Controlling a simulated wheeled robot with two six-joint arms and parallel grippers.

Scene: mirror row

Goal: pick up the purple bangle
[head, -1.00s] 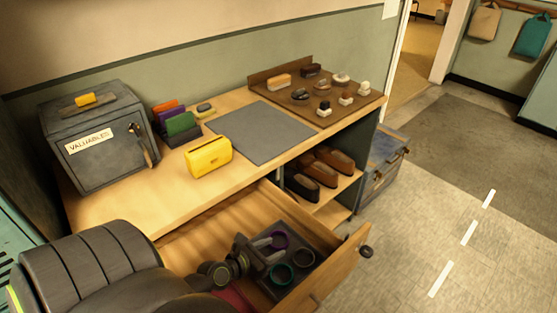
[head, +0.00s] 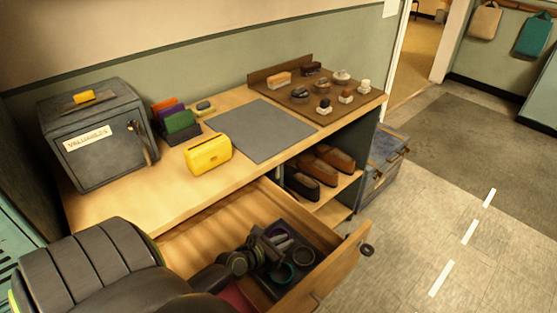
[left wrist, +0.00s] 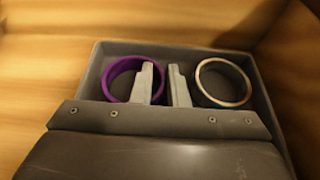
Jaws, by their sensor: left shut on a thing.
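The purple bangle (left wrist: 107,80) stands in the left part of a grey tray (left wrist: 190,50) in the left wrist view. My left gripper (left wrist: 163,88) is shut on the bangle's right side, with its rim between the two fingers. The bangle is still within the tray. In the head view my left gripper (head: 272,246) reaches into the open drawer and hides most of the bangle. My right gripper is not in view.
A dark bangle with a copper edge (left wrist: 246,80) sits right of the fingers. A teal bangle (head: 281,273) lies in the tray's near part. The drawer front (head: 335,267) and sides enclose the tray. A yellow case (head: 208,154) stands on the bench above.

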